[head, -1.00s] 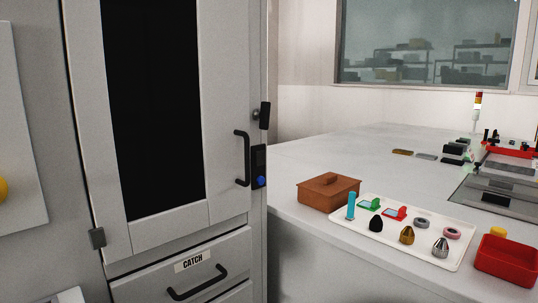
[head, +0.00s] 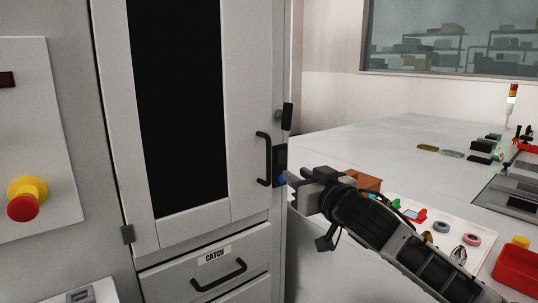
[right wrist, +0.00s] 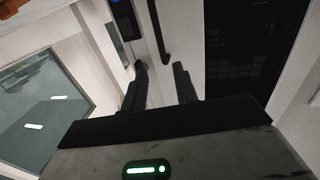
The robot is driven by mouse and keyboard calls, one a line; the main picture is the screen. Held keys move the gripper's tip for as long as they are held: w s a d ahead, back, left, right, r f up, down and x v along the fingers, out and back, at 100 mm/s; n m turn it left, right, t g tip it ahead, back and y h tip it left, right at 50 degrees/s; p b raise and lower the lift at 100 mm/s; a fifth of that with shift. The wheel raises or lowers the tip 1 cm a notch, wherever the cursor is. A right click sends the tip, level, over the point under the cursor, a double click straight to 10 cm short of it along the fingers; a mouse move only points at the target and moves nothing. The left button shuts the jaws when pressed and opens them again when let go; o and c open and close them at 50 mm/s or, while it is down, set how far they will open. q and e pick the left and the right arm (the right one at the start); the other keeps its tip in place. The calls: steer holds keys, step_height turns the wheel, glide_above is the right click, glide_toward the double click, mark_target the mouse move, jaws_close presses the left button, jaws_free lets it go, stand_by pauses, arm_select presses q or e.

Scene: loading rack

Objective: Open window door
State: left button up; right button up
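The window door (head: 247,120) is a tall pale panel with a dark glass pane (head: 178,100), and it looks closed. Its black bar handle (head: 261,158) stands upright at the right edge. A dark panel with a blue button (head: 281,178) is just right of the handle. My right gripper (head: 292,181) is beside this panel, below and right of the handle. In the right wrist view its two fingers (right wrist: 161,84) are apart with nothing between them, and the handle (right wrist: 158,32) shows ahead of the gap. My left gripper is not in view.
A drawer marked CATCH (head: 215,262) is below the door. A red knob on a yellow base (head: 25,203) is at the left. A white tray (head: 478,222) with small parts, a brown box (head: 366,181) and a red bin (head: 518,268) stand on the counter at the right.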

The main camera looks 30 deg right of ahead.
mark_target(270, 158)
steer(key=w+p, duration=0.1)
steer(key=w, duration=0.3)
steer(key=w+d+p, duration=0.1)
steer(key=w, duration=0.3)
steer(key=w+p, duration=0.1)
steer(key=w, duration=0.4)
steer(key=shift+d, duration=0.25)
steer(key=shift+w+f, duration=0.1)
steer(key=shift+w, duration=0.55)
steer(key=shift+c, duration=0.3)
jaws_close()
